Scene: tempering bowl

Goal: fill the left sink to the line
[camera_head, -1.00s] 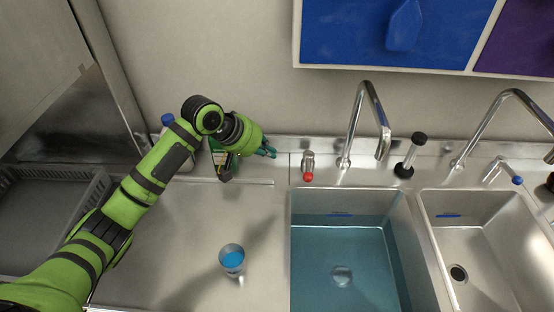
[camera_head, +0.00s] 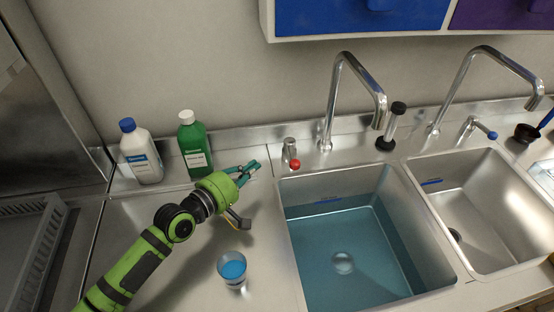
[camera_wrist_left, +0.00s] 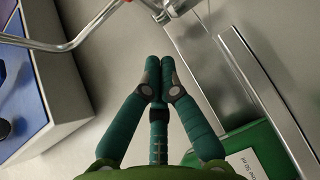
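The left sink (camera_head: 412,232) holds blue-tinted water (camera_head: 352,245). A round drain piece (camera_head: 343,263) lies under the water. The left faucet (camera_head: 334,100) arches over the sink; no stream shows from its spout. Its red-tipped tap lever (camera_head: 293,160) stands behind the sink's back left corner. My left gripper (camera_head: 254,168) is left of the lever, apart from it. In the left wrist view its fingertips (camera_wrist_left: 160,66) meet with nothing between them. My right gripper is out of view.
A white bottle (camera_head: 142,153) and a green bottle (camera_head: 195,146) stand at the back left. A cup of blue liquid (camera_head: 232,269) stands on the counter beside my arm. The right sink (camera_head: 487,205) has a blue-tipped lever (camera_head: 480,129). A black-ended cylinder (camera_head: 393,123) stands between the faucets.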

